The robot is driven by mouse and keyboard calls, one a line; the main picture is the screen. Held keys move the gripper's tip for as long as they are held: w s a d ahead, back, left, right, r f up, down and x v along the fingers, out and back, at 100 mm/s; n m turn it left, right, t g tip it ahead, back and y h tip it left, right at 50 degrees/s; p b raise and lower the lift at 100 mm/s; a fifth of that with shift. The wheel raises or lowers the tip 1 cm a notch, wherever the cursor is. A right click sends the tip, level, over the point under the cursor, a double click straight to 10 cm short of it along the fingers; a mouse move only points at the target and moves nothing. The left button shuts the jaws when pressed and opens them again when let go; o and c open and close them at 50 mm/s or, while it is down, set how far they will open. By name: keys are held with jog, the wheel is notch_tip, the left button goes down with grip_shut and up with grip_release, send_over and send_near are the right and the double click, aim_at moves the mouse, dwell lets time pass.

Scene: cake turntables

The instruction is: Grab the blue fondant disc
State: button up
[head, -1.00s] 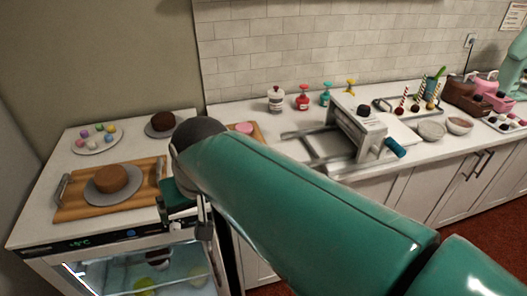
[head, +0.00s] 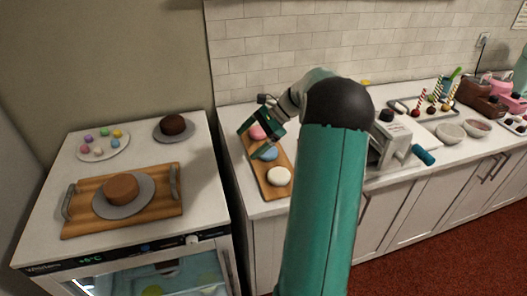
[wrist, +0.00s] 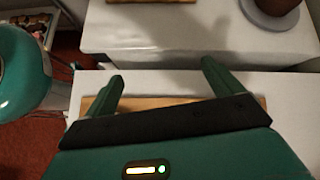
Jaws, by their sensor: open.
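The blue fondant disc (head: 268,153) lies on a narrow wooden board (head: 271,192) near the left end of the counter, between a pink disc (head: 257,131) and a white disc (head: 279,176). My gripper (head: 253,141) is over the far half of the board, its fingers apart near the pink and blue discs. A green finger partly covers the blue disc. I cannot tell the exact height of the fingers above it. In the wrist view my gripper (wrist: 164,85) is open, with a strip of the board (wrist: 165,103) between and below the fingers. No disc shows there.
A gap separates this counter from the glass-fronted unit at left, which bears a handled tray (head: 80,222) with a brown cake (head: 121,188), a dark cake (head: 173,124) and a plate of coloured balls (head: 118,150). A sheeter-like machine (head: 385,145) stands right of my arm.

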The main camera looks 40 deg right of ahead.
aim_at(268, 153)
jog(key=s+d+f+m+t, duration=0.1)
jog(key=d, duration=0.3)
jog(key=s+d+f+m+t+y, duration=0.1)
jog(key=d+f+m, duration=0.1)
jog(key=d, duration=0.2)
jog(key=s+d+f+m+t, duration=0.1)
jog(key=s+d+f+m, duration=0.1)
jog(key=d, duration=0.2)
jog(key=shift+s+d+f+t, duration=0.1)
jog(key=shift+f+t, duration=0.15)
jog(key=shift+t, duration=0.15)
jog(key=shift+y, duration=0.3)
jog(key=x, duration=0.7)
jog(key=shift+a, duration=0.3)
jog(key=c, duration=1.1)
